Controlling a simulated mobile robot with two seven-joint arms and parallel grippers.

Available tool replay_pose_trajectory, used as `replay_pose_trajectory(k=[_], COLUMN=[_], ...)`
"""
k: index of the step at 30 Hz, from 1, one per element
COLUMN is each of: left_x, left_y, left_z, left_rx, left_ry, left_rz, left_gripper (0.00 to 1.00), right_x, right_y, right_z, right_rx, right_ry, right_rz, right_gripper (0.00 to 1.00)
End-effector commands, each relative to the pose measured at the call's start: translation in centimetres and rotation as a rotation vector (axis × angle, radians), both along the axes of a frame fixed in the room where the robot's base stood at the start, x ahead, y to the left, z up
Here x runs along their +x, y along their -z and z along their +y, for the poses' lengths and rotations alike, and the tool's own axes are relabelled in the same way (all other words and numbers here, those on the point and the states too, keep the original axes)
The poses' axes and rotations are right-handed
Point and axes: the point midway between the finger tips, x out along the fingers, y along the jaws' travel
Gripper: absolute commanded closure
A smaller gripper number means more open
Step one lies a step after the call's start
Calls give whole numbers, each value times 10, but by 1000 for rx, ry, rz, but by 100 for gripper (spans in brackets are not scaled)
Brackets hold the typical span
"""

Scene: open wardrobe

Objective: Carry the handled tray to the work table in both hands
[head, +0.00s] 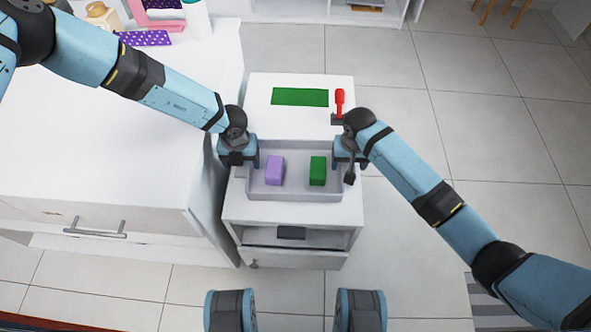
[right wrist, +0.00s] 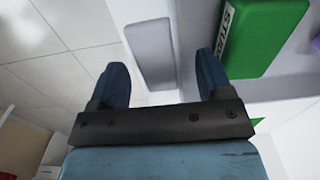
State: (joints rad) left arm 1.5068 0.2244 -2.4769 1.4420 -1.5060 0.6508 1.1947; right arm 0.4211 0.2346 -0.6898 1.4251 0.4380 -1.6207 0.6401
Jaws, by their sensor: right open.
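The grey handled tray (head: 293,196) rests on a small white cabinet. A purple block (head: 274,170) and a green block (head: 317,170) stand inside it. The green block (right wrist: 262,38) also shows in the right wrist view. My right gripper (head: 347,160) is at the tray's right end. In the right wrist view my right gripper (right wrist: 162,72) is open, with its fingers on either side of the tray's pale handle (right wrist: 150,48). My left gripper (head: 246,160) is at the tray's left end; its fingers are mostly hidden, so its hold cannot be told.
A larger white counter (head: 120,130) stands close on the left. Open tiled floor (head: 480,130) lies to the right.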

Motion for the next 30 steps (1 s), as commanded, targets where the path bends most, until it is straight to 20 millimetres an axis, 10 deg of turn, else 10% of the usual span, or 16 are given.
replay_pose_trajectory(k=[17, 25, 30], left_x=[0, 0, 0], left_y=[24, 23, 23], left_z=[0, 0, 0], left_rx=[0, 0, 0], left_ry=[-1, 0, -1], left_rz=[0, 0, 0], left_gripper=[28, 88, 88], right_x=[0, 0, 0], right_y=[24, 23, 23], right_z=[0, 0, 0], right_rx=[0, 0, 0], right_ry=[0, 0, 0], right_rz=[0, 0, 0], right_gripper=[28, 87, 88])
